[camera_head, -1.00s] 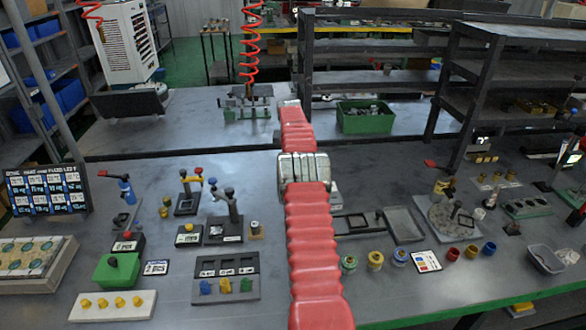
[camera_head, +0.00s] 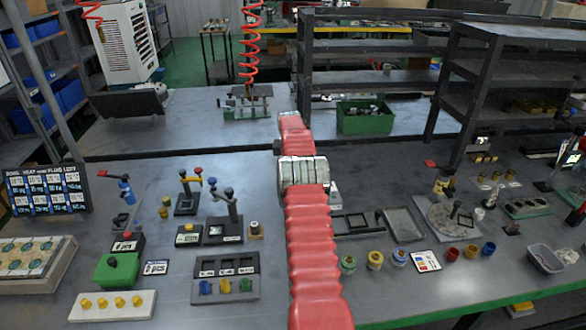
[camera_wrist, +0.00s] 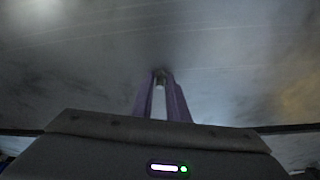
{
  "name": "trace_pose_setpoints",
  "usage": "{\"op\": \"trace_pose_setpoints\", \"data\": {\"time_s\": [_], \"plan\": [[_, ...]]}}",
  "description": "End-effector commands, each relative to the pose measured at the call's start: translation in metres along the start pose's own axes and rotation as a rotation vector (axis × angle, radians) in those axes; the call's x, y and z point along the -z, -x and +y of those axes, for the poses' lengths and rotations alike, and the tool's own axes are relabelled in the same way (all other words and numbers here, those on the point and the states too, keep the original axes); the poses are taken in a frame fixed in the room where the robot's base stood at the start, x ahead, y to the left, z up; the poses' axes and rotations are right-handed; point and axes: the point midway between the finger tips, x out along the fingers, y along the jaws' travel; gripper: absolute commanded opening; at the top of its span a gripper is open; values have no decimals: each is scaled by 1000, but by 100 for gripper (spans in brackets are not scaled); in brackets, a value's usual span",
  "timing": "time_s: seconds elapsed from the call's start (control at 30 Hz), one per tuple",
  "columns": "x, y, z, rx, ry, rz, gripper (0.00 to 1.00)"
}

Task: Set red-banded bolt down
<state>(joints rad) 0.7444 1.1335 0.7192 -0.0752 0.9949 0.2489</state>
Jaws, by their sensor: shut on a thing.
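My gripper (camera_wrist: 160,78) shows in the wrist view with its two purple-grey fingers close together over a bare grey surface. A small pale piece (camera_wrist: 160,86) shows between the fingers near their tips. It is taken as the bolt, but its red band cannot be made out. The gap between the fingertips and the surface cannot be judged. In the head view my red-sleeved arm reaches away up the middle and hides the gripper and the bolt.
A grey worktop (camera_head: 270,290) holds a three-slot tray (camera_head: 225,290), a green block (camera_head: 115,268), a white strip with yellow pegs (camera_head: 112,305), a lever stand (camera_head: 225,215), and coloured cups (camera_head: 452,254) at the right. A green bin (camera_head: 365,117) stands behind.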

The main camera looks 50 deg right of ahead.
Motion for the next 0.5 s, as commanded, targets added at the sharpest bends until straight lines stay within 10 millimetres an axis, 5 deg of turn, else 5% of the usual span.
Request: {"op": "trace_pose_setpoints", "data": {"time_s": [0.3,0.5], "plan": [[0,-1,0,0,0,-1,33],[0,-1,0,0,0,-1,33]]}}
